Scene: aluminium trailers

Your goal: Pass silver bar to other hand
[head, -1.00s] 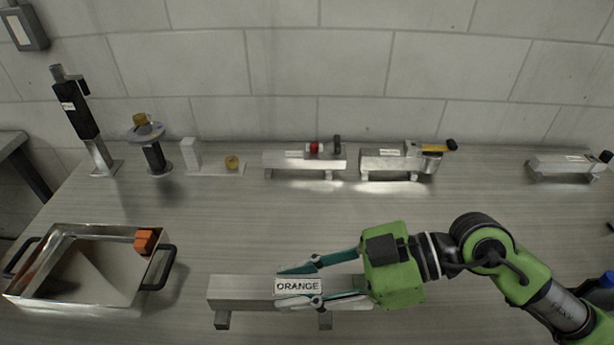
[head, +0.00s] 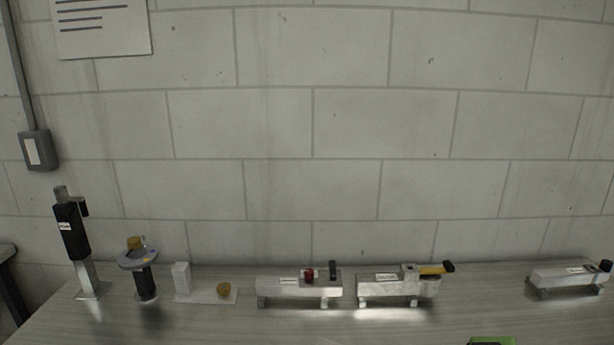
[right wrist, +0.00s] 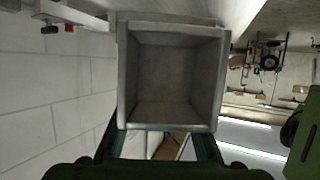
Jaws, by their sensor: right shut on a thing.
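The silver bar (right wrist: 172,75) fills the middle of the right wrist view as a square grey metal piece with a hollow end facing the camera. My right gripper (right wrist: 158,138) is shut on it, with dark green fingers along both sides of its lower edge. The fingertips are partly hidden by the bar. In the head view only a small green patch of my right arm (head: 491,341) shows at the bottom edge. The bar is outside the head view. My left gripper is in neither view.
Along the wall stand a black upright post (head: 72,232), a disc-topped stand (head: 137,260), a white block on a plate (head: 205,293), and silver bars on feet (head: 298,288), (head: 400,288), (head: 568,276). The table front is out of view.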

